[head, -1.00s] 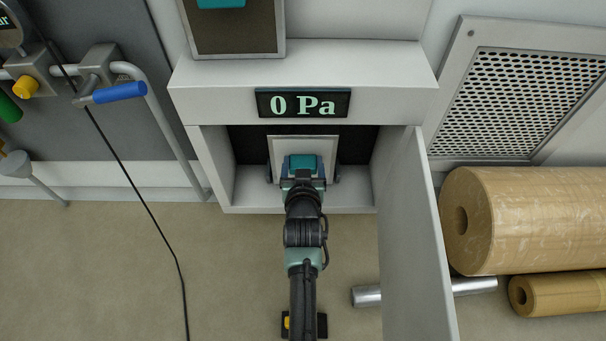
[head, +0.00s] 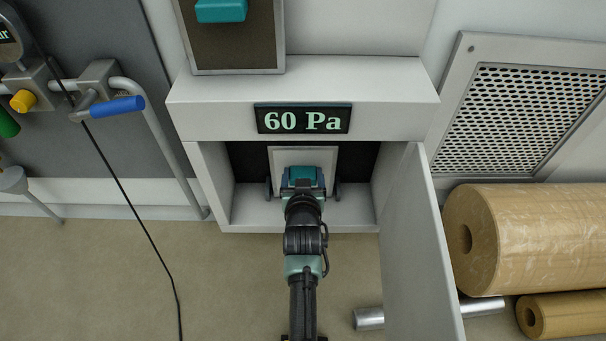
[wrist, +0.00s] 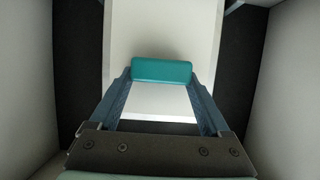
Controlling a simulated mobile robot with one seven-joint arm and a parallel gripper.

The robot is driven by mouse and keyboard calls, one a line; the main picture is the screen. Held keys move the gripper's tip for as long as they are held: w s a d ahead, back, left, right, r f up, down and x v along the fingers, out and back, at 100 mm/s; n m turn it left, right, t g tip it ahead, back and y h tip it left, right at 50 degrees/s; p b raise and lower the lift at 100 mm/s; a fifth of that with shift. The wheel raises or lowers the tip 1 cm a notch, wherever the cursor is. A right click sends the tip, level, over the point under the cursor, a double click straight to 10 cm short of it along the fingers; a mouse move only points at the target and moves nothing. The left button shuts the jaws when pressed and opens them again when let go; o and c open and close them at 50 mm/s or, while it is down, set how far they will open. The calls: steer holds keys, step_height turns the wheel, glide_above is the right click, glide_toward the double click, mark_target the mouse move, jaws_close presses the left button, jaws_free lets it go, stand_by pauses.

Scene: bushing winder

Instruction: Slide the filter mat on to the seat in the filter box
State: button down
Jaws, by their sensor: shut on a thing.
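The filter mat (head: 305,155) is a pale square panel with a teal handle. It is inside the open filter box (head: 212,185), in front of its dark back. My gripper (head: 303,186) reaches in from the front and is shut on the handle. In the wrist view the two fingers clasp the teal handle (wrist: 161,71) at its ends, with the pale mat (wrist: 160,30) behind it. Dark bluish bracket-like parts (head: 337,190) show at the mat's sides. The seat is mostly hidden, so I cannot tell whether the mat touches it fully.
The display (head: 303,118) above the opening reads 60 Pa. The box door (head: 420,250) stands open on the right. A brown panel with a teal handle (head: 221,10) is above the box. Brown rolls (head: 540,235) lie at right; a blue-handled valve (head: 115,107) is at left.

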steer(key=shift+f, duration=0.25)
jaws_free()
steer(key=shift+f, duration=0.1)
steer(key=shift+s+r, duration=0.2)
steer(key=shift+s, duration=0.1)
steer(key=p+v, duration=0.7)
steer(key=shift+s+p, duration=0.2)
steer(key=shift+p, duration=0.2)
stand_by(0.6)
stand_by(0.8)
